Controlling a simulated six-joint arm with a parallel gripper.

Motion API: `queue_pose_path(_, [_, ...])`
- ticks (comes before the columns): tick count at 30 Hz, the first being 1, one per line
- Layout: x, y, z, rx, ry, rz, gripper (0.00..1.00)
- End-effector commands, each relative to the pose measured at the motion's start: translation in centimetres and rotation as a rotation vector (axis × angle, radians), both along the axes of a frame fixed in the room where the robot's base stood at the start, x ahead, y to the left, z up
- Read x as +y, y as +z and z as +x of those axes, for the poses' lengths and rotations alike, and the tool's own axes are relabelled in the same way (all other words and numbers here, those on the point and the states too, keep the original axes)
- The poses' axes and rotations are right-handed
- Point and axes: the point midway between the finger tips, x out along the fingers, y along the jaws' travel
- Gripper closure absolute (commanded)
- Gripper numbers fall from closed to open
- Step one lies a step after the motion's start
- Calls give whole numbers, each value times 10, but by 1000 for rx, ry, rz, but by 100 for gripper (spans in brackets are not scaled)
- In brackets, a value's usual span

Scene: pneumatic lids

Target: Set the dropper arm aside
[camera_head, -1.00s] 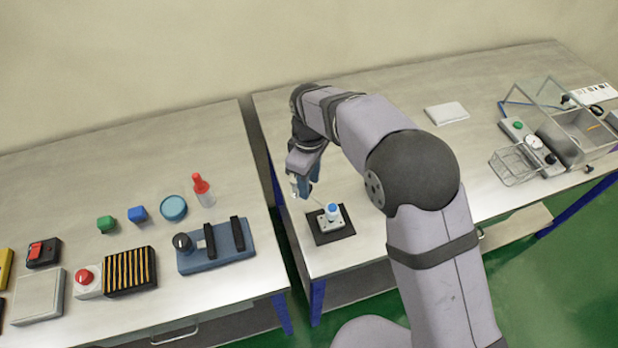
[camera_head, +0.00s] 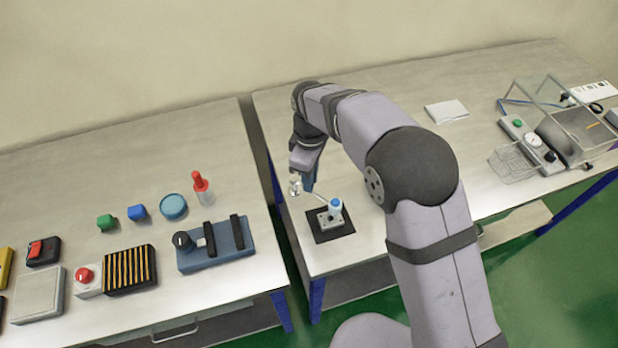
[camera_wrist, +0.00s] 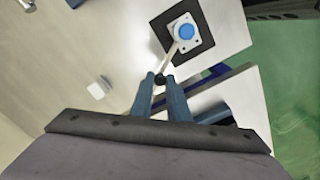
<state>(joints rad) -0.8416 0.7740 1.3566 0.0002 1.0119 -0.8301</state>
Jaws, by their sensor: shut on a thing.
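The dropper arm (camera_wrist: 169,62) is a thin pale bar running out from a blue-capped post (camera_wrist: 186,31). The post stands on a white base on a black square pad (camera_head: 318,236) near the left corner of the right bench. My gripper (camera_wrist: 160,80) has its blue fingers shut on the small dark knob at the bar's free end. In the head view my gripper (camera_head: 308,184) is just behind and left of the post, with its fingertips partly hidden.
A red-topped bottle (camera_head: 203,190) and a blue device with black handles (camera_head: 216,246) stand on the left bench across a gap. A white pad (camera_head: 446,112) lies farther back on the right bench. Clear-walled equipment (camera_head: 545,125) stands at the far right.

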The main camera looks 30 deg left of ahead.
Motion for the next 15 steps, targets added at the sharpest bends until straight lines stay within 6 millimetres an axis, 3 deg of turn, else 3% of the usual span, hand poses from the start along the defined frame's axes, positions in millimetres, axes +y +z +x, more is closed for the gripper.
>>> queue_pose_path(15, [1, 1, 24, -2, 438, 3, 100])
